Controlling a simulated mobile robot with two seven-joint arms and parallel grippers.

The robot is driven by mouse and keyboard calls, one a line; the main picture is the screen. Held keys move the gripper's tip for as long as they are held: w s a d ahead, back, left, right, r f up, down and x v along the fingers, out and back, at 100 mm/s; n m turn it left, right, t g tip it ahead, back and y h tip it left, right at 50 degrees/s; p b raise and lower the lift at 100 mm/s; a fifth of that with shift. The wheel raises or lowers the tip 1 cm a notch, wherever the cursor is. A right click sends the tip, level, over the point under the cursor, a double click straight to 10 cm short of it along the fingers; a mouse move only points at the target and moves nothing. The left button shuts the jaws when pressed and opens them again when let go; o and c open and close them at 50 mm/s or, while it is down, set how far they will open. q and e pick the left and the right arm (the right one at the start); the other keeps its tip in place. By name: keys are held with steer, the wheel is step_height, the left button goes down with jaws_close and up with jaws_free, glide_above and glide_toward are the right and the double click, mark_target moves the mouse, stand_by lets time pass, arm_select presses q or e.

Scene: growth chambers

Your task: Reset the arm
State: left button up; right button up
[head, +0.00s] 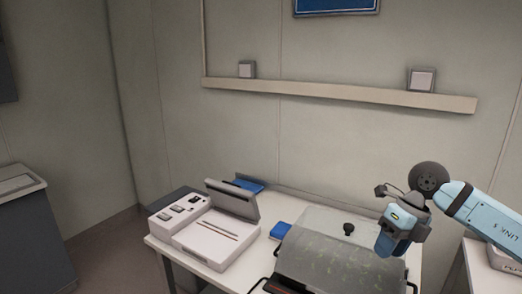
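My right arm (482,212) comes in from the right edge, light blue with dark joints. Its gripper (390,246) hangs down over the right part of a clear-lidded chamber (322,250) on the table. The fingertips are small and partly hidden, so I cannot tell if they are open or shut. I also cannot tell whether the gripper touches the lid. The lid has a black knob (348,229) just left of the gripper, and green growth shows through it. My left gripper is not in view.
A white device (215,238) with a raised grey screen (233,201) stands on the table's left. A small blue box (281,230) lies between it and the chamber. A wall rail (330,92) runs above. A dark cabinet (30,230) stands far left, with floor between.

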steer(key=s+a+f+m+t+y, duration=0.2)
steer(key=s+a+m+y, duration=0.2)
steer(key=a+y, duration=0.55)
steer(key=s+a+f+m+t+y, duration=0.25)
steer(key=s+a+m+y, duration=0.2)
steer(key=a+y, duration=0.45)
steer(key=s+d+f+m+t+h, duration=0.25)
steer(key=f+m+t+h, duration=0.5)
steer(key=m, duration=0.45)
steer(key=s+d+f+m+t+h, duration=0.1)
steer(key=d+f+m+t+h, duration=0.3)
steer(key=f+m+t+h, duration=0.55)
steer(key=s+d+f+m+g+h, duration=0.25)
steer(key=s+f+m+g, duration=0.55)
steer(key=s+f+g, duration=0.4)
arm_select(q)
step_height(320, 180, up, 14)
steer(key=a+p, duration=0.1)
steer(key=p, duration=1.6)
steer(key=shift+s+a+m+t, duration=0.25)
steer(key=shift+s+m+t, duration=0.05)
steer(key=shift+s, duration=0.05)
arm_select(e)
step_height(320, 180, up, 14)
steer(key=s+d+t, duration=0.1)
steer(key=t, duration=0.1)
steer(key=shift+s+d+r+n, duration=0.15)
steer(key=shift+d+r+n, duration=0.05)
steer(key=shift+r+n, duration=0.1)
